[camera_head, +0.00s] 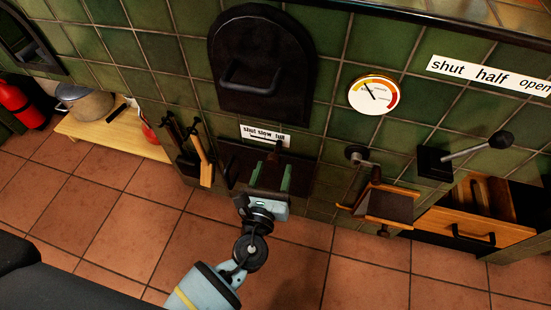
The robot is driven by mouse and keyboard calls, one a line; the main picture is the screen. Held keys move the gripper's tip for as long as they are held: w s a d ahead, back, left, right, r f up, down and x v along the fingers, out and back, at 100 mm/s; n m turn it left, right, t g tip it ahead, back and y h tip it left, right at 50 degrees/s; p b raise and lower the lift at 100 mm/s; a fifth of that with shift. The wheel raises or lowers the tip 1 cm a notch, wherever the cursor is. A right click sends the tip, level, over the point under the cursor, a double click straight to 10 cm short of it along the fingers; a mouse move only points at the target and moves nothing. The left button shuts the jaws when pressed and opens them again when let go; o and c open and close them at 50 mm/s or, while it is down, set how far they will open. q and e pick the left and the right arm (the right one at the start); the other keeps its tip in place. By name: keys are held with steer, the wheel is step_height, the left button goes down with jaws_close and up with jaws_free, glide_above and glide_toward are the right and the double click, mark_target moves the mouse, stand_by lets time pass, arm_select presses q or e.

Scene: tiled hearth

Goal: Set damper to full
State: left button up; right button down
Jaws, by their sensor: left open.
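A small white label (265,135) reading "shut slow full" is on the green tiled wall below a black arched door. Under it is a dark plate (303,172) with a dark upright handle (273,158). My left gripper (271,172) reaches up from the bottom of the view to this plate. Its two green fingers are apart, one on each side of the handle, which stands near the middle-right part of the label. I cannot tell whether either finger touches it. The gripper hides the lower part of the handle and plate. My right gripper is not in view.
The black arched door (262,60) with a bar handle is above, with a round gauge (374,94) to its right. A ball-ended lever (478,148) sits under a "shut half open" sign (489,76). Hearth tools (203,155) hang left; an open wooden drawer (478,226) is right.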

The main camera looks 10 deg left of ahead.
mark_target(275, 165)
arm_select(q)
steer(key=shift+s, duration=1.5)
